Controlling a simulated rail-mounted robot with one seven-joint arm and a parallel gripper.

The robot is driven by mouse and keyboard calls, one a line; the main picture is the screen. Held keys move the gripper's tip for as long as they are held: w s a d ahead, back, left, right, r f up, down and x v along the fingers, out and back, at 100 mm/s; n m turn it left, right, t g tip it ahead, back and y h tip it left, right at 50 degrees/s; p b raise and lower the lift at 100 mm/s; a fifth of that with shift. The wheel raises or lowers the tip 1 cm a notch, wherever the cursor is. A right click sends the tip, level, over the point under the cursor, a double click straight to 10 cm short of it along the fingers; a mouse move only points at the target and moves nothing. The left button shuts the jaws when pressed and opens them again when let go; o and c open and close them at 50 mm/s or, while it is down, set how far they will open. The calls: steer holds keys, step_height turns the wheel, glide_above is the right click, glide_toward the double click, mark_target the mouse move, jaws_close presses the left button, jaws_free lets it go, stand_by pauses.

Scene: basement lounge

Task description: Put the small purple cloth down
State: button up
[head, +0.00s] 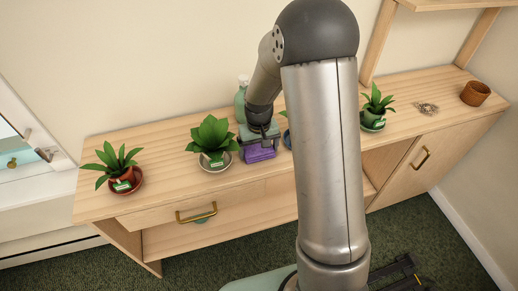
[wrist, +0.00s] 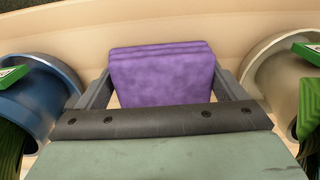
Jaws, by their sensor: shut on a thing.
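The small purple cloth (head: 259,153) is a folded, layered block at the cabinet top, near its front edge. My gripper (head: 260,138) is just above it in the head view, pointing down. In the wrist view the purple cloth (wrist: 162,75) sits between the two fingers of my gripper (wrist: 165,88), which are shut on it. From these views I cannot tell whether the cloth touches the wood. My arm hides part of the cabinet to the right of the cloth.
A potted plant (head: 213,139) stands close on the left, a green bottle (head: 241,98) behind. A blue pot (wrist: 45,95) and a cream pot (wrist: 280,70) flank the gripper. Farther off are a red-potted plant (head: 121,175), another plant (head: 375,108) and a brown pot (head: 475,93).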

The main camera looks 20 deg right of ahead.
mark_target(259, 147)
steer(key=o, duration=0.7)
steer(key=shift+s+f, duration=0.2)
steer(key=shift+f, duration=0.3)
steer(key=shift+o, duration=0.2)
steer(key=shift+r+p, duration=0.5)
steer(key=shift+p, duration=0.05)
steer(key=shift+w+r, duration=0.2)
steer(key=shift+r, duration=0.15)
step_height(259, 147, up, 11)
steer(key=s+r, duration=0.2)
steer(key=s, duration=0.9)
steer(key=s+r, duration=0.2)
steer(key=s, duration=1)
steer(key=shift+s+a, duration=0.3)
steer(key=shift+a, duration=0.1)
